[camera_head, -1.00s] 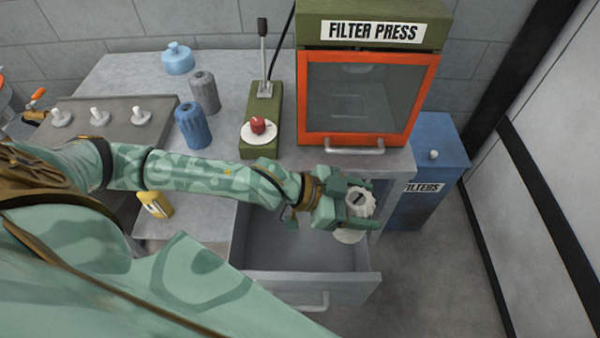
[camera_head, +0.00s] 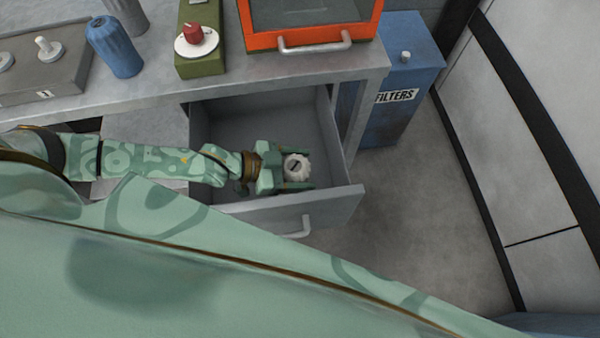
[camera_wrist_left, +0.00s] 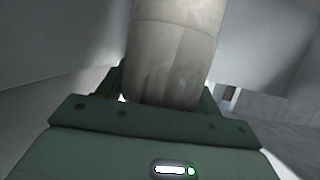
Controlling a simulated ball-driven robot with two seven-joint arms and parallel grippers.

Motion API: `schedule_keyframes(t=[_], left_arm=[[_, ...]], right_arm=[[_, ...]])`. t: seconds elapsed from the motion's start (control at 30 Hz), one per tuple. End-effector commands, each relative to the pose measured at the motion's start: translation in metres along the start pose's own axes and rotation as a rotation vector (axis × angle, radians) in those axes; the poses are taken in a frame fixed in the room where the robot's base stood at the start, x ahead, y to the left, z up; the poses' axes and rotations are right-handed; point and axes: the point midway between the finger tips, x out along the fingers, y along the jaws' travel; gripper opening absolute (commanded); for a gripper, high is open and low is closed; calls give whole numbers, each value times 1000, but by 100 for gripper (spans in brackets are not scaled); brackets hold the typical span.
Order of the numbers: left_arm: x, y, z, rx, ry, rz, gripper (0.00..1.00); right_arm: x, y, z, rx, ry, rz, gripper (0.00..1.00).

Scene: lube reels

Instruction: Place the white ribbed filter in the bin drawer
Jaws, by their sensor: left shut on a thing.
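The white ribbed filter (camera_head: 297,166) is held in my left gripper (camera_head: 296,170), which is shut on it. In the head view both are over or inside the open grey drawer (camera_head: 334,206), toward its right side. In the left wrist view the filter (camera_wrist_left: 172,55) stands between the fingers, with grey walls around it. Whether the filter touches the drawer floor I cannot tell. My right gripper is out of view.
A blue box labelled FILTERS (camera_head: 405,75) stands right of the bench (camera_head: 358,68). On the bench are a blue ribbed filter (camera_head: 115,48), a green device with a red knob (camera_head: 200,45) and the orange-framed press (camera_head: 310,22). The drawer's left part looks empty.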

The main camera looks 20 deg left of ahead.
Motion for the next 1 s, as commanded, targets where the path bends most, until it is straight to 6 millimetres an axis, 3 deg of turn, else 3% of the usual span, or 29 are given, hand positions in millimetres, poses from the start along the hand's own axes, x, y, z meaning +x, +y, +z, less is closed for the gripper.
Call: schedule_keyframes(t=[0.03,0.27,0.47,1.0], left_arm=[[4,0,10,-2,-1,1,22],[11,0,26,-1,0,0,22],[25,0,58,-3,0,1,22],[28,0,66,-1,2,0,22]], right_arm=[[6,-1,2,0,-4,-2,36],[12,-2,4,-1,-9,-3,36],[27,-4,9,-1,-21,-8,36],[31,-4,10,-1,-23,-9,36]])
